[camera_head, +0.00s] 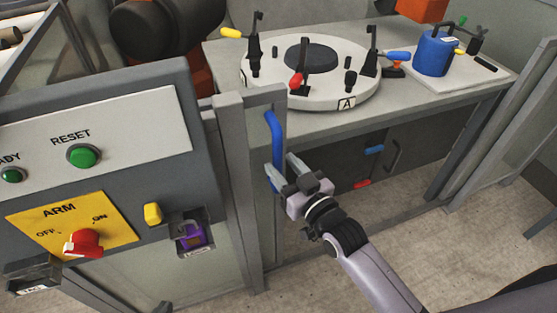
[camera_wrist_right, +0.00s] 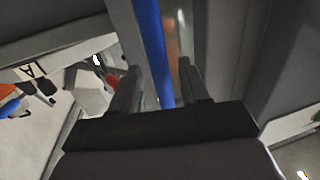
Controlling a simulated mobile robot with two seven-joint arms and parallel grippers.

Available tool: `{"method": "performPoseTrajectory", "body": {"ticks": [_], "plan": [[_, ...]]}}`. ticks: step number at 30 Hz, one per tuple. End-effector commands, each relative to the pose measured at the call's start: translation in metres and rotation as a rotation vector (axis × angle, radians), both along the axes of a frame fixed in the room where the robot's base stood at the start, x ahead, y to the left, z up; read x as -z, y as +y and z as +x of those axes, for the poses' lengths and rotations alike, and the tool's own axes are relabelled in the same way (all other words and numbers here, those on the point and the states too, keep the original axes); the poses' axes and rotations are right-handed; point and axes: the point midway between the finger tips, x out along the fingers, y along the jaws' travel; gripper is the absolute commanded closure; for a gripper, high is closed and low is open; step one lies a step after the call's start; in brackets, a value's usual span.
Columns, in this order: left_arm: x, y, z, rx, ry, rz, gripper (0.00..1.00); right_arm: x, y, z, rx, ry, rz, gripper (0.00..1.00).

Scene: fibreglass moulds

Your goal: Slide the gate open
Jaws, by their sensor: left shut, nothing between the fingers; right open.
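The gate shows in the head view as a grey upright frame (camera_head: 281,112) beside the control panel. A blue bar handle (camera_head: 271,128) runs down its post. My right gripper (camera_head: 281,168) is at the lower part of this handle, its fingers open. In the right wrist view the blue handle (camera_wrist_right: 151,45) passes between the two open fingers of the gripper (camera_wrist_right: 158,70); I cannot tell whether either finger touches it. My left gripper is not in view.
A control panel (camera_head: 100,185) with a green reset button and a red arm switch stands at the left. Behind the gate, a bench (camera_head: 420,113) carries a round white fixture (camera_head: 265,90) and a blue cylinder (camera_head: 433,55). Grey posts (camera_head: 500,130) stand at the right.

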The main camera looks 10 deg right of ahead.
Motion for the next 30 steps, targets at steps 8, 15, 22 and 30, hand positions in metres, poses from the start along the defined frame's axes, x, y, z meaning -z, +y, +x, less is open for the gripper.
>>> {"method": "performPoseTrajectory", "body": {"ticks": [8, 15, 22, 30], "plan": [[0.000, 0.000, 0.000, 0.000, 0.000, 0.000, 1.00, 0.001, -0.014, -0.033, 0.000, 0.001, 0.000, 0.54], [0.000, 0.000, 0.000, 0.000, 0.000, 0.000, 1.00, 0.000, -0.017, -0.040, 0.000, 0.000, 0.000, 0.54], [0.000, 0.000, 0.000, -0.001, 0.000, 0.001, 1.00, 0.000, -0.017, -0.040, 0.000, 0.000, 0.000, 0.54], [-0.002, 0.000, 0.000, -0.001, 0.000, 0.000, 1.00, 0.006, -0.020, -0.044, 0.007, 0.023, -0.005, 0.54]]}}
